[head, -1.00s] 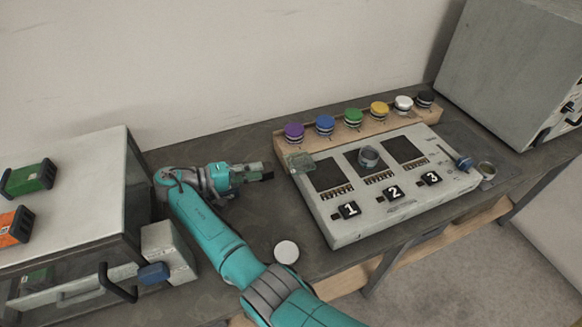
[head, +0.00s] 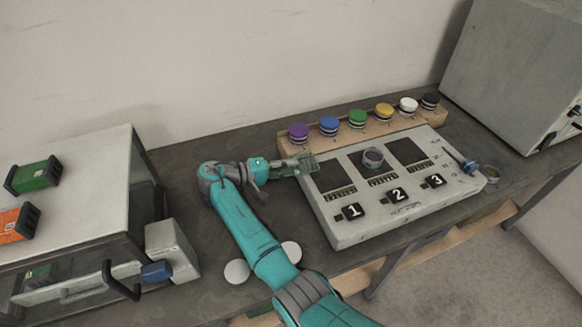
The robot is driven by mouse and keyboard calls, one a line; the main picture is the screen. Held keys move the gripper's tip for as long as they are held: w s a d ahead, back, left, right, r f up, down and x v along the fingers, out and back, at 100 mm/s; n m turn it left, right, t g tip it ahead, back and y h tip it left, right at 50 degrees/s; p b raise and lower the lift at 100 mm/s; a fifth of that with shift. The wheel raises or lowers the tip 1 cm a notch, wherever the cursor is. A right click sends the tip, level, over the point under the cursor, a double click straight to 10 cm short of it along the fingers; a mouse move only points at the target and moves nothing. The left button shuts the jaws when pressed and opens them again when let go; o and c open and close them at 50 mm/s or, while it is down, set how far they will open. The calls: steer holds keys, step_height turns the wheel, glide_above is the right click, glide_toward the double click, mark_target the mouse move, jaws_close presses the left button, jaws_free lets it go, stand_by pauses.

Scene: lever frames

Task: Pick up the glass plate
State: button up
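A small greenish translucent plate, which looks like the glass plate (head: 312,164), is at the back left corner of the grey panel with numbered buttons (head: 345,232). My gripper (head: 303,164) is at the left side of this plate, its fingers pointing right. The fingertips overlap the plate in the picture. I cannot tell whether they touch it or whether the fingers are open or shut around it. Part of the plate is hidden by the gripper.
Purple, blue, green and other capped jars (head: 357,118) stand in a wooden rack behind the panel. White round discs (head: 236,271) lie near my arm. A glass-fronted box (head: 75,215) stands left.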

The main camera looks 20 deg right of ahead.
steer(key=shift+d, duration=0.15)
jaws_close()
steer(key=shift+s+f, duration=0.1)
steer(key=shift+f, duration=0.1)
stand_by(0.3)
steer(key=shift+r, duration=1.3)
